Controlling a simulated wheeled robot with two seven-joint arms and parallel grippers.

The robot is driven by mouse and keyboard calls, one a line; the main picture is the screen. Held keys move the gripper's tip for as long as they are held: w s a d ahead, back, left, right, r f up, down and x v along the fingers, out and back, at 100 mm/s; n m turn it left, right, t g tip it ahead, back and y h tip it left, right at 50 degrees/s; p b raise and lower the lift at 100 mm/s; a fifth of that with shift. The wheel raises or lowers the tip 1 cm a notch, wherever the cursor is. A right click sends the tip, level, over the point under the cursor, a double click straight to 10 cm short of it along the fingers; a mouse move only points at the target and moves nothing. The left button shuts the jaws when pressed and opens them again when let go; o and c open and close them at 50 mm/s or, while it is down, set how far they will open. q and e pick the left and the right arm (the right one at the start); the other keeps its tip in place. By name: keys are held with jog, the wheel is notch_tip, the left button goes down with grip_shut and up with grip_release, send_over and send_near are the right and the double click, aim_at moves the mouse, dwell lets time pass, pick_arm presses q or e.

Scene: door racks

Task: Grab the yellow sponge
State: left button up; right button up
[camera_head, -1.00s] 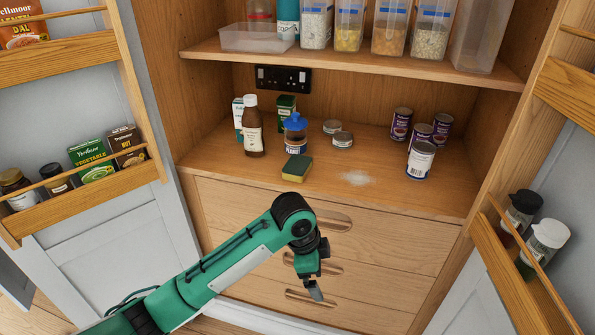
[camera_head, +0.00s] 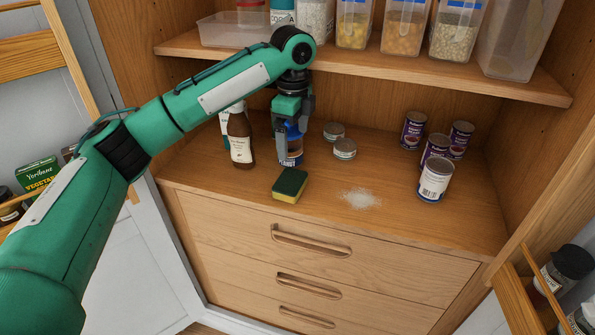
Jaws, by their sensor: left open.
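The yellow sponge (camera_head: 290,186), with a dark green scouring top, lies flat on the wooden counter near its front edge. My right gripper is not in view.
A brown bottle (camera_head: 240,138) stands left of the gripper. Two small tins (camera_head: 344,148) sit right of it, and several cans (camera_head: 434,181) stand farther right. White powder (camera_head: 361,198) is spilled beside the sponge. The upper shelf (camera_head: 400,72) overhangs the counter.

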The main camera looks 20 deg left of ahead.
pick_arm(q)
send_over(290, 180)
jog(key=f, duration=0.7)
jog(key=shift+w+d+p, duration=0.2)
jog(key=shift+w+p, duration=0.1)
jog(key=f, duration=0.3)
jog(key=f+p, duration=0.1)
jog(key=shift+s+a+f, duration=0.2)
jog(key=shift+s+f, duration=0.05)
jog(key=shift+f, duration=0.6)
jog(key=c, duration=0.8)
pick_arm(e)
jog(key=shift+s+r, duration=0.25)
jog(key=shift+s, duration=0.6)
